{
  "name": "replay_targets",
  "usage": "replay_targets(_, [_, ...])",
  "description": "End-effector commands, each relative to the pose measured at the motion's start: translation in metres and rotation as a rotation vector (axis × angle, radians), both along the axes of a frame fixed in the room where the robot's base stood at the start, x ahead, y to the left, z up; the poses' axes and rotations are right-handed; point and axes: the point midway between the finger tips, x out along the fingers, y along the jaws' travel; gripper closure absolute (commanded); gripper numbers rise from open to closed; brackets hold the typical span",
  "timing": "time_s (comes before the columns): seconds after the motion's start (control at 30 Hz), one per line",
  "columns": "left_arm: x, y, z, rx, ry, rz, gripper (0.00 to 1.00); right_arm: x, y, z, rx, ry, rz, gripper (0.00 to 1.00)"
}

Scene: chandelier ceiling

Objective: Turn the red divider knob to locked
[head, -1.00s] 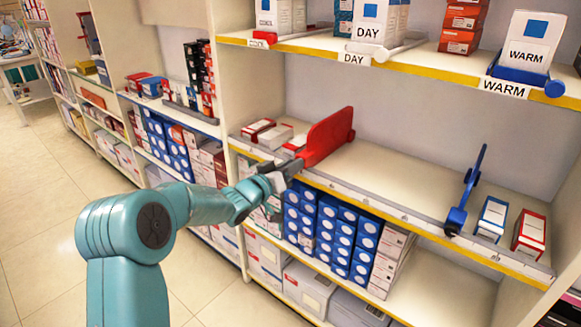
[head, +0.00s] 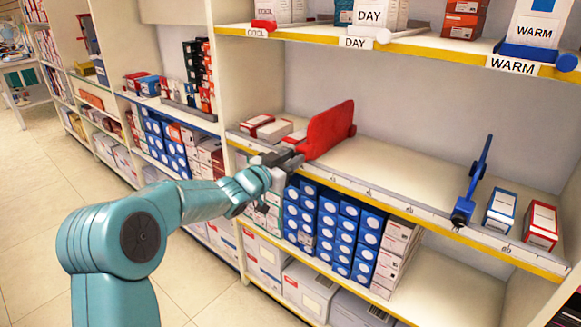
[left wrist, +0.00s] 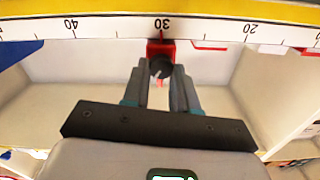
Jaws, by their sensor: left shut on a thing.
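The red divider (head: 330,130) stands upright on the middle shelf in the head view. In the left wrist view, its red front block (left wrist: 160,48) sits just under the 30 mark on the shelf scale. A dark round knob (left wrist: 160,67) with a pale pointer line is on this block. My left gripper (head: 290,158) is at the shelf's front edge by the red divider. In the left wrist view, its fingers (left wrist: 161,78) are closed on the knob from both sides. The knob's lock marking is too small to read. My right gripper is out of view.
A blue divider (head: 475,182) stands farther right on the same shelf, beside a blue-and-white box (head: 501,210) and a red-and-white box (head: 541,224). Red-and-white boxes (head: 272,131) lie left of the red divider. The shelf between dividers is clear.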

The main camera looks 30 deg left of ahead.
Motion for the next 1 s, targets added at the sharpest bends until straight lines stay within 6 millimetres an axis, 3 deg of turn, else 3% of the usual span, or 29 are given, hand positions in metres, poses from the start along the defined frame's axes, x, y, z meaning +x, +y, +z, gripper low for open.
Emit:
replay_targets(0.4, [0.0,-0.002,-0.005,0.396,-0.031,0.0,1.0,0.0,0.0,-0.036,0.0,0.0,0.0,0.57])
replay_targets(1.0, [0.0,-0.003,-0.005,0.881,-0.068,0.001,1.0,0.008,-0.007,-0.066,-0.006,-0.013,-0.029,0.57])
